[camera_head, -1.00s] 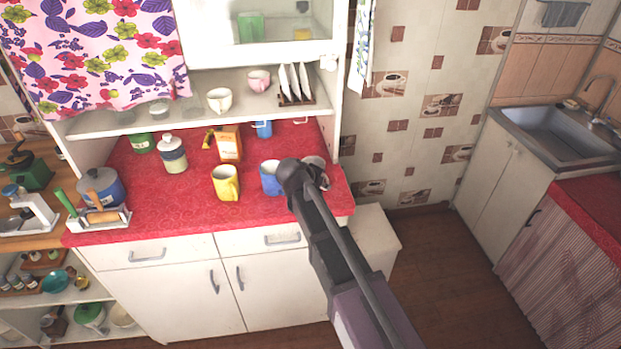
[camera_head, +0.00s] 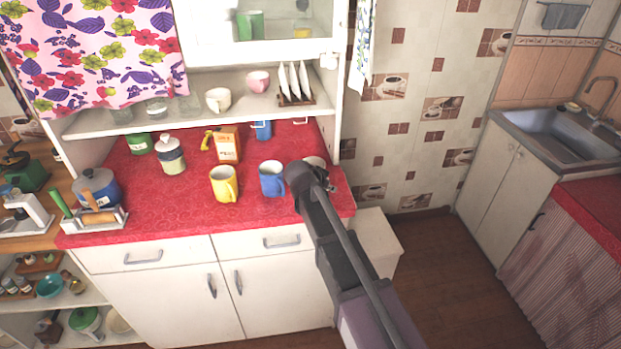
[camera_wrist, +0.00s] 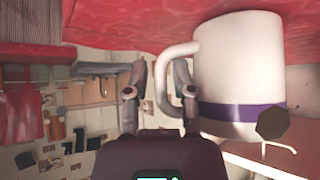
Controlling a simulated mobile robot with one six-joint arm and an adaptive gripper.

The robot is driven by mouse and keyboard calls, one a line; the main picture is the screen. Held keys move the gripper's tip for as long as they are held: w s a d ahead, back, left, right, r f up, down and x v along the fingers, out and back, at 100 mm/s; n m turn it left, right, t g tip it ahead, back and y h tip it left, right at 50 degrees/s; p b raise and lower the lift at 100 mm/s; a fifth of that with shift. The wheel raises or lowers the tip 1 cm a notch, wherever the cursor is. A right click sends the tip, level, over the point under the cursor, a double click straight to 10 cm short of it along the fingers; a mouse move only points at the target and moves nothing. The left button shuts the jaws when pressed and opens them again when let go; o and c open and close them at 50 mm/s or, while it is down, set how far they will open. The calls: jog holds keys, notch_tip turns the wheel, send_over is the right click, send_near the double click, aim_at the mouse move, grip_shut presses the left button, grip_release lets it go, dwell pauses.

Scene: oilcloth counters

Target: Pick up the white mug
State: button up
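The white mug (camera_wrist: 240,60) fills the right of the wrist view, with a purple band and its handle (camera_wrist: 170,75) pointing left toward my fingers. It touches the red cloth, which shows at the top of that view. In the head view only a bit of the mug (camera_head: 314,160) shows behind my wrist. My gripper (camera_wrist: 158,95) is open, with its two fingers apart. The handle overlaps the right finger in the picture; I cannot tell whether they touch. In the head view my gripper (camera_head: 322,178) is at the counter's right end and mostly hidden.
A blue mug (camera_head: 271,180) stands just left of my gripper, and a yellow mug (camera_head: 223,184) farther left. A yellow-orange box (camera_head: 228,146) and a blue cup (camera_head: 263,130) stand behind. The cabinet's side wall (camera_head: 338,115) rises near the mug. The counter's front middle is clear.

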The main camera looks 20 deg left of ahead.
grip_shut()
jog(key=shift+r, duration=0.2)
notch_tip(320, 180, up, 2)
jog(key=p, duration=0.2)
jog(key=shift+r+p, duration=0.1)
jog(key=shift+p, duration=0.2)
jog(key=shift+r+p, duration=0.8)
jog(key=shift+r, duration=0.05)
jog(key=s, duration=1.6)
jog(key=shift+r+p, duration=0.35)
jog(key=shift+p, duration=0.05)
